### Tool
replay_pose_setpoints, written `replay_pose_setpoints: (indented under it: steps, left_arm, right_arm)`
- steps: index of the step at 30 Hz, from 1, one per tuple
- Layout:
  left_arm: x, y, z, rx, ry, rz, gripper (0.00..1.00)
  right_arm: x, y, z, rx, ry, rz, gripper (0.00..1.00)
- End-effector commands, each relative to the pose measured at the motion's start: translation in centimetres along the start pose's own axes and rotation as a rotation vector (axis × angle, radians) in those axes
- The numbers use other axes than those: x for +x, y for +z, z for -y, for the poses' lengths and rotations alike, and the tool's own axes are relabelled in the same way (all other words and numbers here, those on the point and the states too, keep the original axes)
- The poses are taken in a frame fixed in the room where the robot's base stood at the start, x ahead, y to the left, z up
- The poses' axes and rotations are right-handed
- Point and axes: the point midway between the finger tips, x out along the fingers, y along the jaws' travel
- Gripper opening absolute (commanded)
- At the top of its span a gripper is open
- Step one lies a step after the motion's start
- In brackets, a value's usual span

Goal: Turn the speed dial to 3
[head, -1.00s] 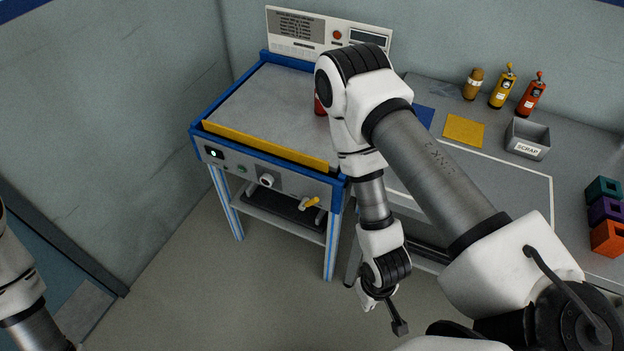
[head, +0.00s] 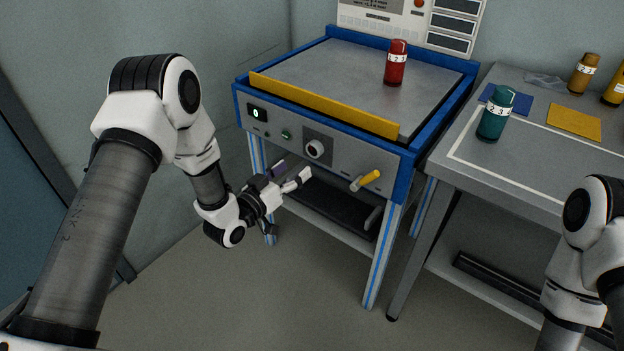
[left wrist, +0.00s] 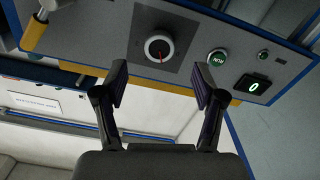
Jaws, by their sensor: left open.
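The speed dial (head: 315,149) is a pale ring with a dark face on the grey front panel of the blue-framed machine. The left wrist view shows the dial (left wrist: 160,47) with a red pointer line on its face. A small display (head: 258,114) on the panel reads 0. My left gripper (head: 290,172) is open and empty, below and slightly left of the dial in the head view, apart from it. In the left wrist view its fingers (left wrist: 162,85) are spread below the dial. My right gripper is out of view.
A green button (head: 286,134) sits left of the dial, and a yellow-handled lever (head: 366,181) sits right of it. A red bottle (head: 396,64) stands on the machine top behind a yellow bar (head: 322,104). A teal bottle (head: 495,114) stands on the grey bench (head: 470,175) at right.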

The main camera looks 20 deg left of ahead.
Motion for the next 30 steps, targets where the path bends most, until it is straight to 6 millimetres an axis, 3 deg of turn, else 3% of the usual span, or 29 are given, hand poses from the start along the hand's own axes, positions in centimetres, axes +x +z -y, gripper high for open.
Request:
replay_pose_setpoints:
  steps: [12,22,27,30]
  left_arm:
    - [6.8,-0.3,-0.1,0.003,0.003,-0.007,0.7]
    - [7.7,-0.3,-0.1,0.001,0.001,-0.004,0.7]
    - [7.7,-0.3,-0.1,0.001,0.001,-0.003,0.1]
    - [7.7,-0.3,-0.1,0.001,0.001,-0.004,0.1]
  right_arm:
    - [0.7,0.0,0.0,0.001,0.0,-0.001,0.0]
    - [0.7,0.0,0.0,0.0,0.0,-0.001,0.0]
    - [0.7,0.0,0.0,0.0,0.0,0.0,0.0]
    - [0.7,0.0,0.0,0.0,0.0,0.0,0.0]
